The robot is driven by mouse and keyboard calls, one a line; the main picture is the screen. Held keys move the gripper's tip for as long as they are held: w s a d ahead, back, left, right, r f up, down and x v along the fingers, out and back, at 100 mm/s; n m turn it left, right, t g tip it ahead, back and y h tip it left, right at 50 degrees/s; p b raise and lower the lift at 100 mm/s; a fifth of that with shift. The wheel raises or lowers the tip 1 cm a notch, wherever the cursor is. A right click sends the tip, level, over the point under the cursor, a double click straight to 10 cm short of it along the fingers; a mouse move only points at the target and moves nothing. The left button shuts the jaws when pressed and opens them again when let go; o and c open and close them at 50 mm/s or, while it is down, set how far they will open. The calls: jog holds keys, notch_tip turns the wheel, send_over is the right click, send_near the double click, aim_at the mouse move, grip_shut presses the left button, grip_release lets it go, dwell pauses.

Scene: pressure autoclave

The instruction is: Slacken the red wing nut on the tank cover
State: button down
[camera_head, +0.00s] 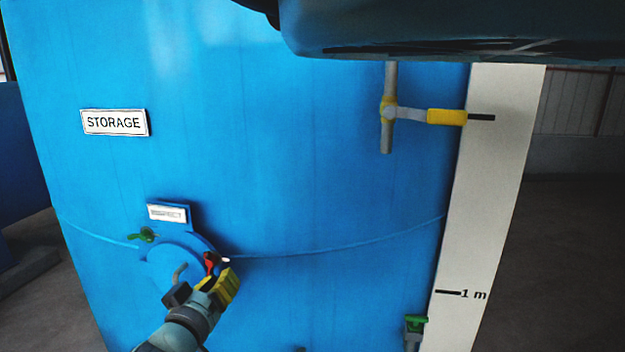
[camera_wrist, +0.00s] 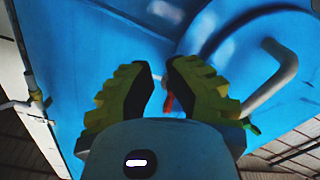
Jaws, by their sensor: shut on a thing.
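The red wing nut (camera_head: 211,260) is at the right edge of the round blue tank cover (camera_head: 165,256), low on the blue tank. My gripper (camera_head: 208,278) reaches up from below and is shut on the red wing nut, with its yellow pads on either side. In the wrist view a bit of the red wing nut (camera_wrist: 169,103) shows between the fingers of my gripper (camera_wrist: 160,75); the rest is hidden. The cover (camera_wrist: 225,30) and its bent grey handle (camera_wrist: 272,85) are right of the fingers there.
A green wing nut (camera_head: 143,235) sits at the cover's upper left. An INSPECT plate (camera_head: 168,213) is above the cover. A pipe with a yellow-handled valve (camera_head: 446,116) and a pale post (camera_head: 488,200) stand to the right.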

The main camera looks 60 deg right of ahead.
jog(key=shift+s+d+r+b, duration=0.25)
jog(key=shift+s+d+b, duration=0.05)
jog(key=shift+b, duration=0.35)
jog(key=shift+a, duration=0.1)
jog(key=v, duration=0.2)
jog(key=p+v, duration=0.1)
jog(key=v, duration=0.1)
jog(key=p+v, duration=0.1)
jog(key=shift+a+f, duration=0.3)
jog(key=shift+a, duration=0.1)
jog(key=shift+p, duration=0.3)
